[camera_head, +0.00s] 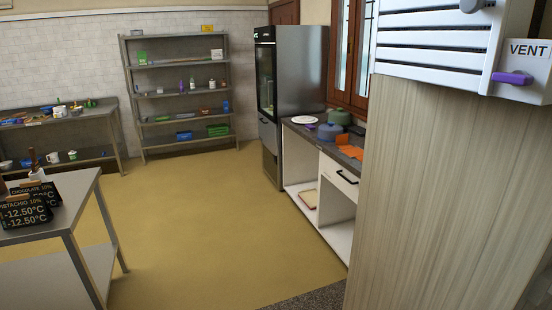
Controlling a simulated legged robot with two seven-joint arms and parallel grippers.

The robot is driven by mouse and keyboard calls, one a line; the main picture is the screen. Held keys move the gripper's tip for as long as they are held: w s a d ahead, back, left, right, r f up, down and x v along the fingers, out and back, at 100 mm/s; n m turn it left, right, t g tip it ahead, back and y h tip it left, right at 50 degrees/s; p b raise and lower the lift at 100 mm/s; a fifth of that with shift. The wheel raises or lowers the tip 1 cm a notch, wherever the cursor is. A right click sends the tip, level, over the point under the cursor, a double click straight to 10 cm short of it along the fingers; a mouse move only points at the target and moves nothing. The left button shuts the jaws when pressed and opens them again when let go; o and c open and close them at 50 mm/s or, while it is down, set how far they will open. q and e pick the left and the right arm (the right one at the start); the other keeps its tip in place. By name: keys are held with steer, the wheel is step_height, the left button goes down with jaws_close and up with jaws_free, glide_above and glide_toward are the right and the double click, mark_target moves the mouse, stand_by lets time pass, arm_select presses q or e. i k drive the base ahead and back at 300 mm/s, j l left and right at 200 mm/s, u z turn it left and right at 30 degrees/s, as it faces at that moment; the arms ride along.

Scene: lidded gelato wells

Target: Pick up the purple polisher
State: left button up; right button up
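No object can be firmly identified as the purple polisher. A small purple object (310,127) lies on the dark counter by the window, beside a blue-grey lidded pot; it is too small to make out. A purple handle-like piece (512,78) sits on the front of the white VENT box at upper right. A tiny purple item (181,86) stands on the far shelf rack. Neither of my grippers is in view.
A wooden panel (440,190) blocks the right side. The counter (290,128) holds pots and orange cloths (350,151). A metal table (70,205) with black temperature signs (25,208) stands at left. A tall fridge (300,75) stands behind. The yellow floor (190,220) between is clear.

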mark_target(309, 126)
steer(key=i+u, duration=0.4)
steer(key=i, duration=1.7)
steer(key=i+l+z, duration=0.4)
steer(key=i, duration=0.2)
steer(key=i+z, duration=0.4)
steer(key=i, duration=0.2)
steer(key=i+l, duration=0.55)
steer(key=i+z, duration=0.1)
steer(key=z, duration=0.4)
steer(key=i+j+z, duration=0.5)
steer(key=j+z, duration=0.25)
steer(key=i+j+z, duration=0.25)
steer(key=j, duration=0.25)
steer(key=k, duration=0.05)
